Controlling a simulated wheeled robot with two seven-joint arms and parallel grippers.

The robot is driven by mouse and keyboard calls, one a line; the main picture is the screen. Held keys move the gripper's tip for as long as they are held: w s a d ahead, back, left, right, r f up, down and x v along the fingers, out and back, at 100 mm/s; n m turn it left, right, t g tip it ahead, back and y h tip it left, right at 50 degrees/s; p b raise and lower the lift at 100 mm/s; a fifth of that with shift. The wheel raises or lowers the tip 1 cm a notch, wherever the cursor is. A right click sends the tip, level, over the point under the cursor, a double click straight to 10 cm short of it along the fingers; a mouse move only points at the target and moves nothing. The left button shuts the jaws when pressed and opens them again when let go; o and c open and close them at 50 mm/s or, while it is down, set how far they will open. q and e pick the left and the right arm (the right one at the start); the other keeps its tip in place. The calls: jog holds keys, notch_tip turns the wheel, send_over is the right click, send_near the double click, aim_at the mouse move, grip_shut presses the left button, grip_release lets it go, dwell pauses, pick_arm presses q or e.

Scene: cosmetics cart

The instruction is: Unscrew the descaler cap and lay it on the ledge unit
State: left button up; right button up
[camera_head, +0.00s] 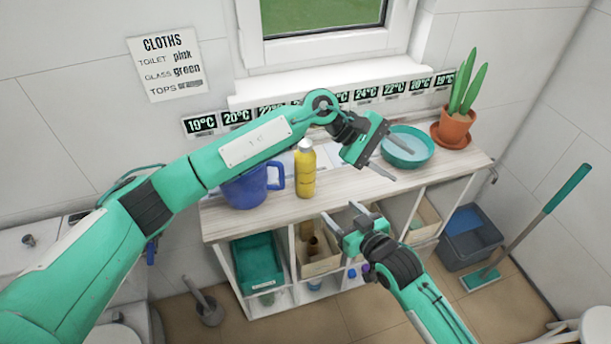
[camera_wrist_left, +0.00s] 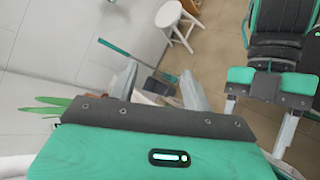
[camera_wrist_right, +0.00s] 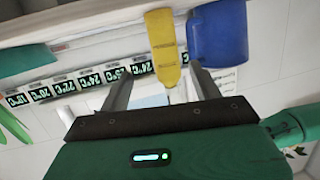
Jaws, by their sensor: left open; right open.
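The yellow descaler bottle (camera_head: 305,175) stands upright on the wooden top of the ledge unit (camera_head: 275,213), with its pale cap (camera_head: 305,145) on it. My right gripper (camera_head: 343,211) is open and empty, in front of the unit and to the right of the bottle. In the right wrist view the bottle (camera_wrist_right: 166,52) appears upside down beyond the open fingers, apart from them; its cap is not clear there. My left gripper (camera_head: 402,165) is open and empty above the right part of the top, near the bowl and away from the bottle.
A blue jug (camera_head: 243,188) stands just left of the bottle. A teal bowl (camera_head: 407,147) and a potted plant (camera_head: 455,127) stand at the right of the top. The front of the top between jug and bowl has bare room.

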aim_at(304, 159)
pick_arm(q)
jog(key=w+a+r+m+t+y, duration=0.1)
jog(key=w+a+y, duration=0.3)
jog(key=a, duration=0.2)
jog(key=w+a+r+m+t+y, duration=0.1)
jog(key=w+a+m+y, duration=0.1)
jog(key=w+a+y, duration=0.2)
jog(key=w+a+r+m+t+y, duration=0.1)
jog(key=w+a+m+y, duration=0.1)
jog(key=a, duration=0.6)
jog(key=shift+w+a+y, duration=0.15)
jog(key=shift+w+y, duration=0.75)
jog(key=shift+w, duration=0.25)
jog(key=shift+m, duration=0.3)
pick_arm(e)
jog(key=w+a+r, duration=0.1)
jog(key=w+a, duration=0.2)
jog(key=w, duration=0.2)
jog(key=w+a+r+t+y, duration=0.1)
jog(key=w+a, duration=0.2)
jog(key=w, duration=0.2)
jog(key=w+a+r+n+y, duration=0.1)
jog(key=w+a, duration=0.2)
jog(key=w, duration=0.2)
jog(key=shift+a+r+t, duration=0.2)
jog(key=shift+r+t, duration=0.05)
jog(key=shift+t, duration=0.05)
